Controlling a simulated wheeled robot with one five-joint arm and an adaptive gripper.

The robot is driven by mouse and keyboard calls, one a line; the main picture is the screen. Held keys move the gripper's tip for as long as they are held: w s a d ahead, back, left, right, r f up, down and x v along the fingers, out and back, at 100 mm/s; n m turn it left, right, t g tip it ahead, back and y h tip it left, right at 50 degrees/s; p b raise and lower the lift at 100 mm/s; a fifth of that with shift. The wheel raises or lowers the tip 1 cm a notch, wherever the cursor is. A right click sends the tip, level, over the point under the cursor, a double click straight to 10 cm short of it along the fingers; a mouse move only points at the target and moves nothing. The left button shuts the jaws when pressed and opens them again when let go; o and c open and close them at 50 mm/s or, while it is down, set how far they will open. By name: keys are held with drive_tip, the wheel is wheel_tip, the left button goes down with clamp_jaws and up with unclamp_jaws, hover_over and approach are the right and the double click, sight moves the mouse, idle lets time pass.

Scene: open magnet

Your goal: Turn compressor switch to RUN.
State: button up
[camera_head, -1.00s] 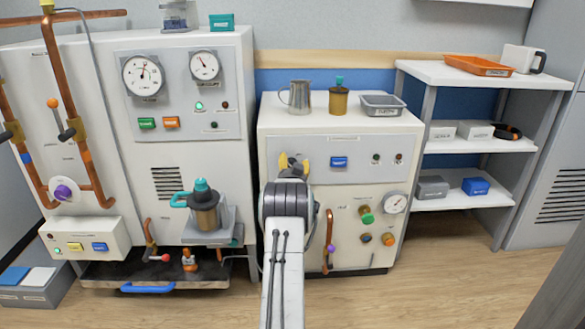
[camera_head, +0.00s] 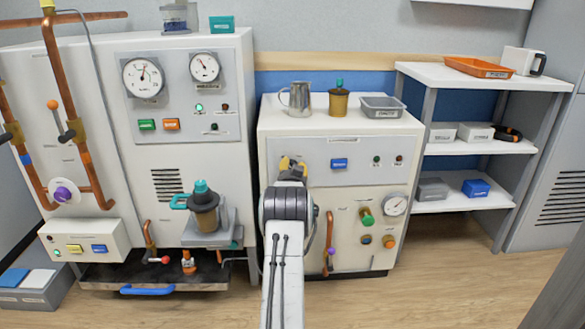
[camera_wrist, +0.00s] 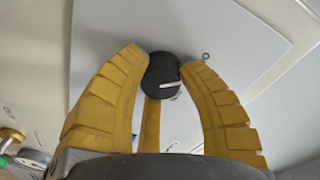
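The compressor switch is a round black knob (camera_wrist: 163,74) with a white pointer line, on a pale panel (camera_wrist: 230,45) in the wrist view. The pointer lies nearly level, tilted slightly up to the right. My gripper (camera_wrist: 165,62) has yellow fingers closed around the knob, with fingertips against its left and right sides and a third finger below. In the head view my gripper (camera_head: 292,166) is at the upper front of the middle white cabinet (camera_head: 385,110), and my arm hides the switch. No RUN label is readable.
A green knob (camera_head: 366,216), a gauge (camera_head: 395,204) and a copper pipe (camera_head: 329,240) sit below. A metal jug (camera_head: 298,97) stands on top. Floor at right is clear.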

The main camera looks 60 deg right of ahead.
drive_tip(key=shift+r, duration=0.35)
drive_tip(key=c, duration=0.4)
drive_tip(key=shift+c, duration=0.2)
drive_tip(key=shift+s+d+r+m, duration=0.1)
drive_tip(key=shift+s+m, duration=0.05)
drive_tip(key=shift+m, duration=2.15)
drive_tip(key=o, duration=1.2)
drive_tip(key=shift+c, duration=0.2)
drive_tip(key=shift+f, duration=0.25)
